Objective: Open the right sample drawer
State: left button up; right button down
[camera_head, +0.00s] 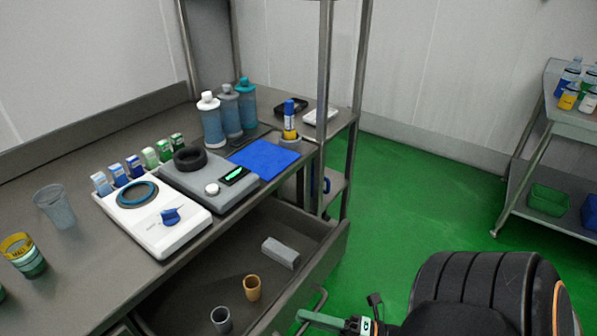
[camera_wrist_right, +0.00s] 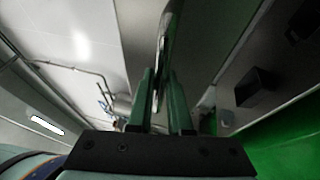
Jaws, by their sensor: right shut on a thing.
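The right sample drawer (camera_head: 312,275) is pulled out from under the grey bench in the head view, with its inside showing. A grey block (camera_head: 281,252), an orange-yellow cup (camera_head: 252,287) and a grey cup (camera_head: 221,319) are in it. The drawer's bar handle (camera_head: 318,302) shows at its front, near the bottom edge. My right gripper (camera_head: 302,316) is at the handle, its green fingers shut on it. In the right wrist view the fingers (camera_wrist_right: 162,88) close around the thin metal bar. My left gripper is not in view.
On the bench stand a white scale (camera_head: 185,232), a grey device (camera_head: 225,193), several bottles (camera_head: 211,125) and a clear cup (camera_head: 55,207). A metal post (camera_head: 324,110) rises by the drawer. Green floor (camera_head: 420,190) is free to the right, before a metal rack (camera_head: 520,170).

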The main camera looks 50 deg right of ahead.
jog(key=shift+s, duration=0.15)
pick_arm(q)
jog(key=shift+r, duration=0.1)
pick_arm(e)
jog(key=c, duration=0.8)
grip_release()
jog(key=shift+c, duration=0.2)
pick_arm(q)
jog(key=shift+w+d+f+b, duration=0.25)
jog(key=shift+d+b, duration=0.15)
jog(key=shift+b, duration=0.15)
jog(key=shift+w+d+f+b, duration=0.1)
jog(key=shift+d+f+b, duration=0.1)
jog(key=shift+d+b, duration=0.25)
pick_arm(e)
jog(key=v, duration=1.2)
jog(key=shift+s+d, duration=0.2)
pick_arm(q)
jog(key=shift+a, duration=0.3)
pick_arm(e)
jog(key=shift+f, duration=0.1)
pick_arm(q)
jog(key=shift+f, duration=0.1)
